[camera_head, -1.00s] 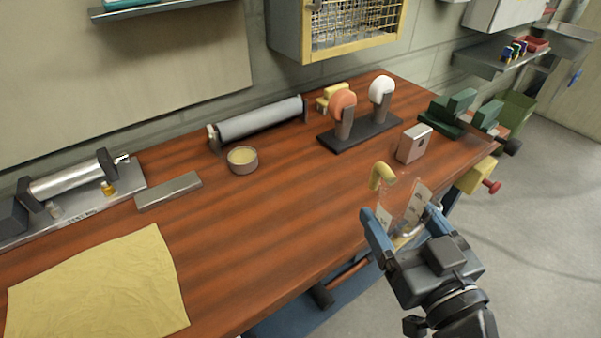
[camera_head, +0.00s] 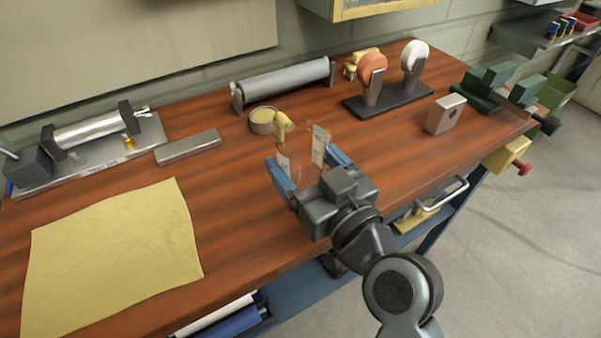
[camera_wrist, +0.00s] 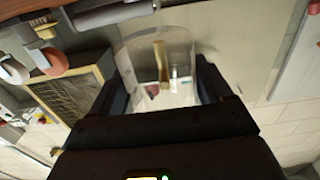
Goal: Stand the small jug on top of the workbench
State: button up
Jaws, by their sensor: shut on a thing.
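The small jug (camera_head: 302,172) is clear and see-through, with a yellow part (camera_head: 283,127) at its top. My gripper (camera_head: 308,167) is shut on it, one blue finger on each side. In the head view the jug appears over the middle of the workbench (camera_head: 235,225), which has a reddish wood top. Whether its base touches the top or hangs above it I cannot tell. In the wrist view the jug (camera_wrist: 180,50) fills the space between the fingers, with its yellow part (camera_wrist: 160,65) in the middle.
Behind the jug are a round tin (camera_head: 261,121) and a grey roller (camera_head: 285,80). A polishing stand (camera_head: 385,102) and a small metal box (camera_head: 445,114) stand to the right. A metal bar (camera_head: 188,147) and yellow cloth (camera_head: 115,255) lie left. Bare wood lies between cloth and gripper.

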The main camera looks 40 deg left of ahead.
jog(key=shift+w+a+f, duration=0.2)
jog(key=shift+a+f, duration=0.2)
jog(key=shift+a, duration=0.05)
jog(key=shift+f, duration=1.9)
jog(key=shift+f+b, duration=0.2)
jog(key=shift+b, duration=0.15)
jog(key=o, duration=1.1)
jog(key=shift+r, duration=0.1)
jog(key=shift+r+p, duration=0.2)
jog(key=shift+p, duration=0.15)
jog(key=b+v, duration=0.2)
jog(key=v, duration=1)
jog(key=shift+b, duration=0.4)
